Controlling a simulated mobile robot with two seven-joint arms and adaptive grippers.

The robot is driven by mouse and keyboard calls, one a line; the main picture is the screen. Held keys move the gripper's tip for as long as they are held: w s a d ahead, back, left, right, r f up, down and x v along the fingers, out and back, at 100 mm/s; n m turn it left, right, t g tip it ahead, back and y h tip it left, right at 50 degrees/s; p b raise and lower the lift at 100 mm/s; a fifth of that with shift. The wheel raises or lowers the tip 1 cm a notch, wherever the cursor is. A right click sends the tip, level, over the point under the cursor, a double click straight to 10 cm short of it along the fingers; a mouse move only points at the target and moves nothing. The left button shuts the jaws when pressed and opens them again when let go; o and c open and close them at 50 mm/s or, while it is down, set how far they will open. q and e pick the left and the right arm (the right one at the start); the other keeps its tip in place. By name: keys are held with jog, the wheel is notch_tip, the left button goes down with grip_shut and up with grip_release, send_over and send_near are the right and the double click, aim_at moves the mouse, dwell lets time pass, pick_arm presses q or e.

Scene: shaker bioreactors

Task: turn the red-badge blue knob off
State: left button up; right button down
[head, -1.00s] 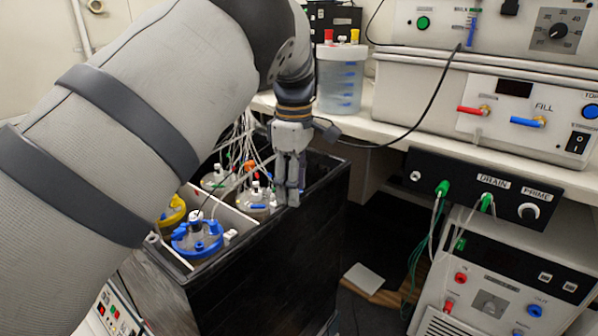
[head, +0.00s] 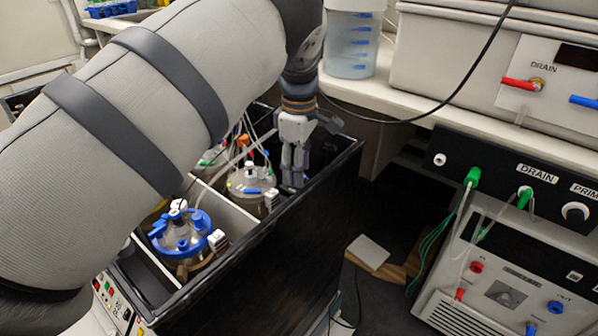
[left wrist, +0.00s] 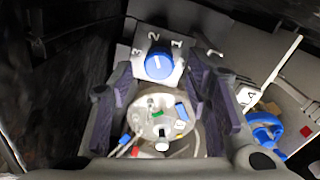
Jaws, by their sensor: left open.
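A blue knob (left wrist: 158,66) with a white pointer line sits on a pale plate marked 3, 2 and 1 in the left wrist view. The pointer is near upright in that picture, close to the 2. My left gripper (left wrist: 160,78) is open, with one dark finger on each side of the knob; I cannot tell contact. In the head view the left gripper (head: 293,184) points down inside the black box's right wall, and I cannot make out the knob there. My right gripper is not in view.
The black box (head: 262,262) holds a grey-lidded vessel (head: 246,181) and a blue-lidded vessel (head: 182,240) in divided bays, with tubes and cables. A bench with a clear container (head: 352,45) and a panel (head: 520,180) marked DRAIN stand to the right.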

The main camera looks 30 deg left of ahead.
pick_arm(q)
notch_tip(320, 180, down, 2)
grip_shut()
dwell(0.3)
